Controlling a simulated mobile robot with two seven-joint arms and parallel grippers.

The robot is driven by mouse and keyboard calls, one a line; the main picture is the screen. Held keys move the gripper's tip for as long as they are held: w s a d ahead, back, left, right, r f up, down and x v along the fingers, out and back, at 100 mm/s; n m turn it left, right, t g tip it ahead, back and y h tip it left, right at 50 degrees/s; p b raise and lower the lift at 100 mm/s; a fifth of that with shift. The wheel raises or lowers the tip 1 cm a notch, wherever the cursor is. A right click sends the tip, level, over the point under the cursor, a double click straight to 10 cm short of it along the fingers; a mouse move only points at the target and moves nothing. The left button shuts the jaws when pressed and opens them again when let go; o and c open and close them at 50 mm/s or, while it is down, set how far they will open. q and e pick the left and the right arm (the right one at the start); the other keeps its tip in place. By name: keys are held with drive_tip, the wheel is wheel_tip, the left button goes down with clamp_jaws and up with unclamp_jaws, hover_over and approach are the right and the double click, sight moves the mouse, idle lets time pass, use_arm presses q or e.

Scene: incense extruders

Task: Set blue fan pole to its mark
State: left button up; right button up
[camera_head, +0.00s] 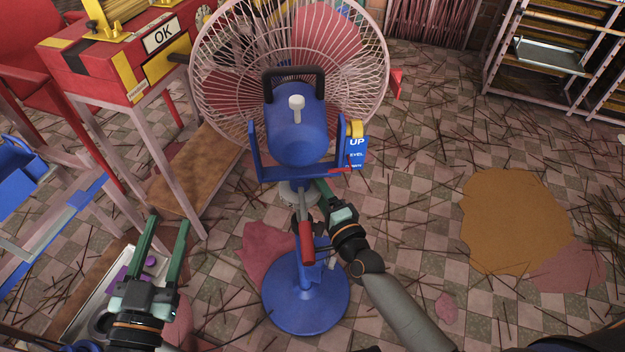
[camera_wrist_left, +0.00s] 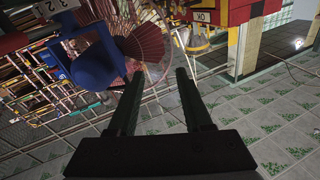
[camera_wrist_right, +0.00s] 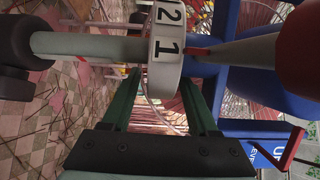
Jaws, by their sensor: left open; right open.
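The blue fan (camera_head: 295,130) stands upright, its cage at the back and its round blue base (camera_head: 305,300) on the floor. Its grey pole (camera_head: 305,208) rises under the motor; a red-ended handle (camera_head: 306,243) hangs beside it. In the right wrist view, the pole (camera_wrist_right: 90,46) carries a white ring (camera_wrist_right: 164,45) numbered 1 and 2, with a red pointer (camera_wrist_right: 196,51) beside it. My right gripper (camera_head: 312,205) is open at the pole, below the motor; contact is unclear. My left gripper (camera_head: 166,222) is open and empty, left of the fan.
A blue plate marked UP (camera_head: 358,152) is on the fan's right side. A red machine with an OK sign (camera_head: 162,37) stands at left. A tray (camera_head: 92,305) lies beneath my left gripper. Sticks litter the tiled floor. A shelf rack (camera_head: 548,55) is at back right.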

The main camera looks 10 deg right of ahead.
drive_tip(key=shift+w+a, duration=0.2)
drive_tip(key=shift+w, duration=0.6)
use_arm(q)
drive_tip(key=shift+r, duration=0.85)
use_arm(e)
drive_tip(key=shift+c, duration=0.2)
clamp_jaws()
